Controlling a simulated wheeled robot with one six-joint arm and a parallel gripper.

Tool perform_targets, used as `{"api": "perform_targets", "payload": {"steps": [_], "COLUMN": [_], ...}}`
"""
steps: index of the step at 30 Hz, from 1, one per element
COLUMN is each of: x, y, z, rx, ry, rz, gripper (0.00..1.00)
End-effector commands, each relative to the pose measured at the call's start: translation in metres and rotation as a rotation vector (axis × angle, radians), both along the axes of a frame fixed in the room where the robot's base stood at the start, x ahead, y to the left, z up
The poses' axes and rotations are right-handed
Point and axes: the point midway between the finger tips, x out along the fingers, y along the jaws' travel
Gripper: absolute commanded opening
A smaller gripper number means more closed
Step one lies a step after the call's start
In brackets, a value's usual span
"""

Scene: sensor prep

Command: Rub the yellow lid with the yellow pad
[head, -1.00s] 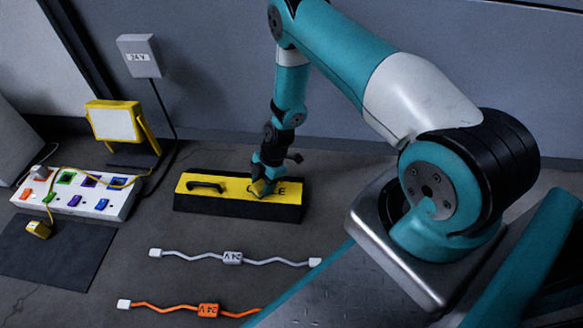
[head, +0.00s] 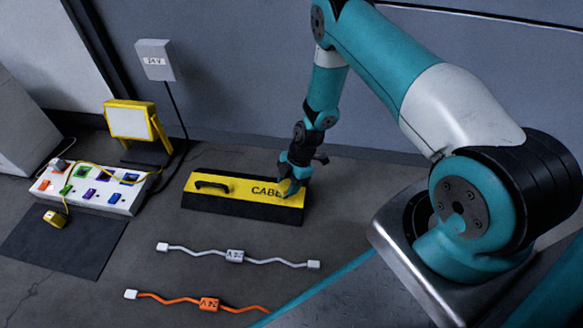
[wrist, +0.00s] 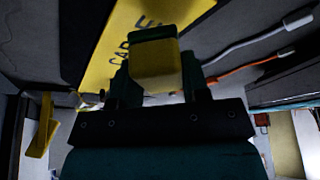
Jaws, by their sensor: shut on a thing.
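The yellow lid (head: 235,188) tops a long black box on the floor, with a black handle on its left part and black lettering starting "CAB" on its right. My gripper (head: 290,187) is over the lid's right part and hides the end of the lettering. In the wrist view my gripper (wrist: 155,78) is shut on the yellow pad (wrist: 155,62). The lid (wrist: 185,10) shows beyond the pad. The pad is down at the lid's surface; its contact face is hidden.
A white socket strip (head: 125,207) and a yellow work lamp (head: 130,122) stand to the left. A grey cable (head: 275,261) and an orange cable (head: 172,300) lie in front of the box. A grey wall (head: 240,90) rises behind.

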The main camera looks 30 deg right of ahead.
Motion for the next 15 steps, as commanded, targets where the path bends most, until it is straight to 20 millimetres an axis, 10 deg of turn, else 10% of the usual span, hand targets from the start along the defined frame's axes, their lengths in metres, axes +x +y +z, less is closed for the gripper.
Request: {"api": "perform_targets", "payload": {"steps": [15], "x": [0.002], "y": [0.01], "z": [0.048], "rx": [0.0], "ry": [-0.001], "rz": [0.017], "gripper": [0.23]}}
